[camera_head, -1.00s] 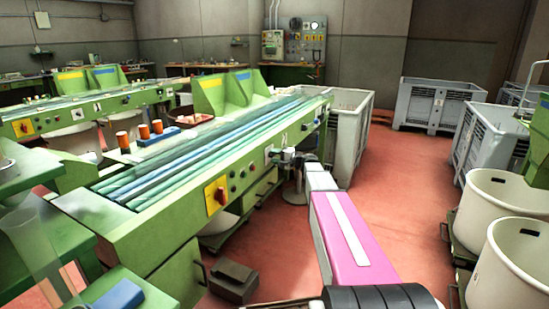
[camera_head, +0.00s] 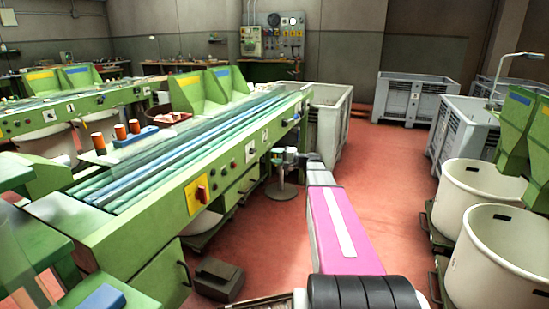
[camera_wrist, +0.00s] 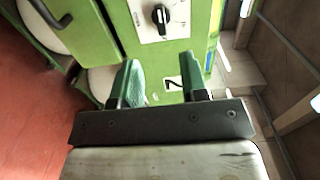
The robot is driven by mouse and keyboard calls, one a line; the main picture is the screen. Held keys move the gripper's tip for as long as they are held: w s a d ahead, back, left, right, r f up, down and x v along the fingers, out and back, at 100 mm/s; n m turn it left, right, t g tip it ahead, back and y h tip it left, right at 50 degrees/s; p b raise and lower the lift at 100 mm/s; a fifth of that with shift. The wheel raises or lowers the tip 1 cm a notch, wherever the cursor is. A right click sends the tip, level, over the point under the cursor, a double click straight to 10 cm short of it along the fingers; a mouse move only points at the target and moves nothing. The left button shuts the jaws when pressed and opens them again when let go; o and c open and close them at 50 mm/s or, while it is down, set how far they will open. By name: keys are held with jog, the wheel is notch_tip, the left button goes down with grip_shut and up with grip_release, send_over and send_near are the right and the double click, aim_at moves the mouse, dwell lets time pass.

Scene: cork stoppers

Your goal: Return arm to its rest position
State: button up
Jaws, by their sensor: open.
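My arm, with its pink link, stretches forward from the bottom of the head view over the red floor, beside the green sorting machine (camera_head: 170,210). The far end of the arm is small in the head view, and the fingers cannot be made out there. In the wrist view my gripper (camera_wrist: 160,90) has its two green-padded fingers apart with nothing between them. Beyond the fingers, the machine's green side panel shows with a black knob (camera_wrist: 160,15) on a pale plate and a small number label (camera_wrist: 174,84). The fingers look apart from the panel.
Grey crates (camera_head: 412,97) stand at the back right, and another grey crate (camera_head: 330,125) stands at the machine's far end. Cream tubs (camera_head: 500,255) line the right side. A dark pedal box (camera_head: 218,279) lies on the floor. Red floor (camera_head: 385,180) is clear right of the arm.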

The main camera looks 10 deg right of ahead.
jog(key=s+a+f+n+g+h, duration=0.3)
jog(key=s+a+f+g+h, duration=0.3)
jog(key=s+a+f, duration=0.6)
jog(key=s+d+f+n+g+h, duration=0.1)
jog(key=s+f+h, duration=0.3)
jog(key=s, duration=0.5)
jog(key=s+d+f+n+g+h, duration=0.2)
jog(key=s+f+n+g+h, duration=0.1)
jog(key=s, duration=0.7)
notch_tip(320, 180, down, 2)
jog(key=shift+d+f+g+h, duration=0.1)
jog(key=shift+d+g+h, duration=0.2)
jog(key=shift+h, duration=0.5)
dwell(0.9)
